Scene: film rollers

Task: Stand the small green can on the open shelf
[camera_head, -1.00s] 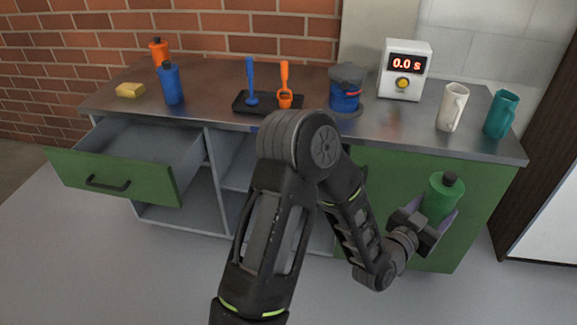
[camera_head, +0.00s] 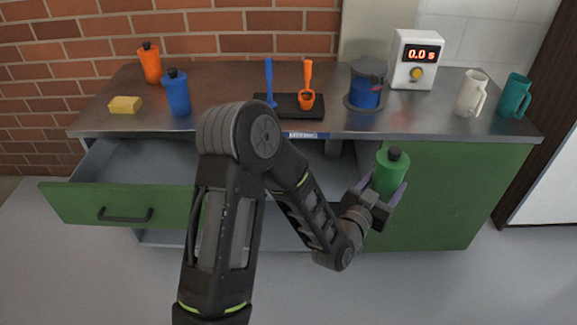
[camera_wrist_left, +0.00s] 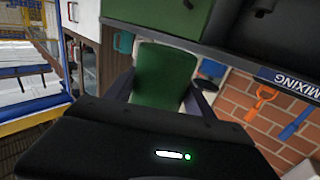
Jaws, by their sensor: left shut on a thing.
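The small green can (camera_head: 391,172), with a dark cap, is held upright by my left gripper (camera_head: 386,190) below counter height. In the head view it overlaps the left edge of the closed green door, beside the open bay. The can (camera_wrist_left: 163,76) also shows between the fingers in the left wrist view. The open shelf bay (camera_head: 322,172) lies under the counter, left of that door; my arm hides much of it. My right gripper is out of view.
The steel counter edge (camera_head: 420,129) runs above the can. A green drawer (camera_head: 110,207) stands pulled out at left. A closed green door (camera_head: 440,200) is at right. Bottles, a tray, a blue pot, a timer and mugs stand on the counter.

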